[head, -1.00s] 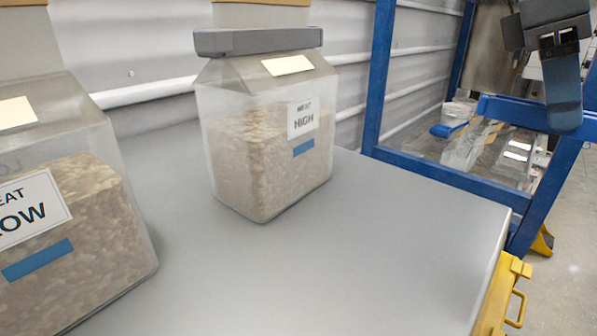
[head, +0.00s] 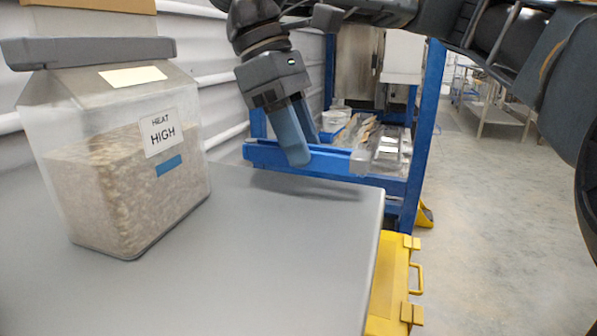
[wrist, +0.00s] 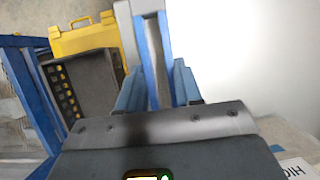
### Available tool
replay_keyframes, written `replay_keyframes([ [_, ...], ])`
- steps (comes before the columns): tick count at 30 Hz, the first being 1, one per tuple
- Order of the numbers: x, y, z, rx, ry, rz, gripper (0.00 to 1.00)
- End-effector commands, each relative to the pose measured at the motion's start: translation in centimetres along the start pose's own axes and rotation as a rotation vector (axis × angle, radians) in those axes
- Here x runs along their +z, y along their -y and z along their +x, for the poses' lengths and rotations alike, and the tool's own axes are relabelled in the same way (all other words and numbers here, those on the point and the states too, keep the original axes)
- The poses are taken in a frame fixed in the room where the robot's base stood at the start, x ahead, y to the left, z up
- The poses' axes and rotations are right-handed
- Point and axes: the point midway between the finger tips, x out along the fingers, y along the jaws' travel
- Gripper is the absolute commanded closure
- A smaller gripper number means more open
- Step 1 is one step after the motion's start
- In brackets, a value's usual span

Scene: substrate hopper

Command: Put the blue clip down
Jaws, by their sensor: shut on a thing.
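The blue clip (head: 335,160) is a long bar with a pale grey end. My gripper (head: 305,150) is shut on it near its middle and holds it roughly level over the far right part of the grey tabletop (head: 270,265). A shadow lies on the top under the clip, and the clip looks a little above the surface. In the wrist view the clip (wrist: 165,50) runs away between the two blue fingers of my gripper (wrist: 157,85). The finger contact is partly hidden.
A clear bag marked HEAT HIGH (head: 125,175) with a grey clip (head: 90,50) across its top stands at the left. A yellow case (head: 393,285) is beyond the table's right edge. A blue frame (head: 425,140) stands behind. The front middle tabletop is clear.

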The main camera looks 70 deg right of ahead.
Motion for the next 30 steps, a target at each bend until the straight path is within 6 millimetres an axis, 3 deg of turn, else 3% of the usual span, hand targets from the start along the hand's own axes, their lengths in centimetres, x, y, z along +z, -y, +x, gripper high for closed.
replay_keyframes([
  [11,-1.7,0.1,3.6,0.0,0.0,0.0,0.95],
  [23,-1.9,0.1,4.1,-0.001,-0.001,0.0,0.95],
  [24,-1.8,0.1,4.0,0.0,-0.001,0.0,0.63],
  [30,-1.8,0.1,4.0,0.0,-0.001,0.0,0.44],
])
